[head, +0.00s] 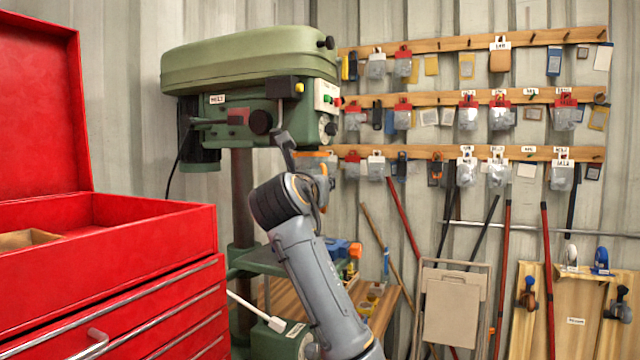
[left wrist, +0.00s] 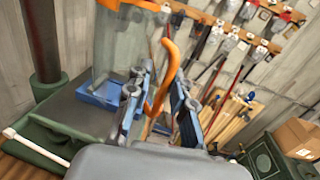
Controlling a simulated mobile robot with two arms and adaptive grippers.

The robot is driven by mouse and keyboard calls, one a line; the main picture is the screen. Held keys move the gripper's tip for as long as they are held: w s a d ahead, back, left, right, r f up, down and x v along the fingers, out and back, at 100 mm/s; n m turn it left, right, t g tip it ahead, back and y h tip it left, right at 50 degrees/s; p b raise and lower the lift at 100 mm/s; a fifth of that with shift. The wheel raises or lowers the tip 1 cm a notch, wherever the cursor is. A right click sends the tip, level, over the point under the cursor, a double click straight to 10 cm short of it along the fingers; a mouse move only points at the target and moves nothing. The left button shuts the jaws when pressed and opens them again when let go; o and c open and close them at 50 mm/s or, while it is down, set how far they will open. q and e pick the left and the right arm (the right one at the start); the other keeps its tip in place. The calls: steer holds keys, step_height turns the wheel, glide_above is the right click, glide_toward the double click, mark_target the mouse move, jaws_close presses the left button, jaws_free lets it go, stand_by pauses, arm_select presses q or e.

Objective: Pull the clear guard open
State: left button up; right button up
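The green drill press (head: 240,65) stands against the wall in the head view. Its clear guard (left wrist: 122,45) shows in the left wrist view as a see-through panel with orange edging at the top. An orange curved handle (left wrist: 163,75) stands at its right side. My left gripper (left wrist: 161,85) is open, with one finger on each side of the handle and gaps visible. In the head view my left arm reaches up to the press, and its wrist hides most of the guard and the fingers. My right gripper is in neither view.
An open red tool chest (head: 110,265) fills the left of the head view. Tool racks (head: 470,95) hang on the wall behind. A blue vise (left wrist: 98,92) sits on the press table below the guard. Cardboard boxes (left wrist: 297,138) stand at the right.

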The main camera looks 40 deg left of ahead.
arm_select(q)
steer(key=shift+f, duration=0.25)
steer(key=v, duration=1.2)
steer(key=shift+r, duration=0.2)
